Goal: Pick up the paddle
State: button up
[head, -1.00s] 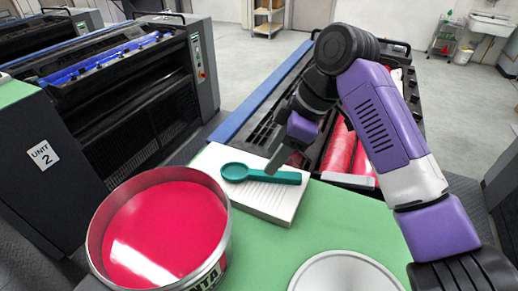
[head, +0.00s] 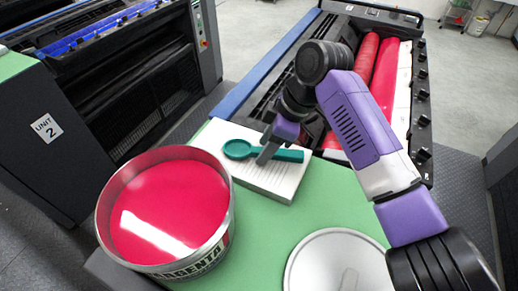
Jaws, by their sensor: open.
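The teal paddle (head: 238,150) lies on a white pad of paper (head: 270,184) on the green-topped surface. Its round end is to the left and its handle runs right. My gripper (head: 264,158) is open, with its fingers at the paddle's handle, just right of the round end. The fingers cover a short part of the handle. I cannot tell whether they touch it or stand around it.
A large tin of magenta ink (head: 166,215) stands open left of the pad. A round metal lid (head: 335,265) lies at the front right. Bare green surface (head: 262,224) lies between them. A press with red rollers (head: 384,80) is behind.

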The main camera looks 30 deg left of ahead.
jog(key=shift+f, duration=0.15)
dwell(0.3)
grip_shut()
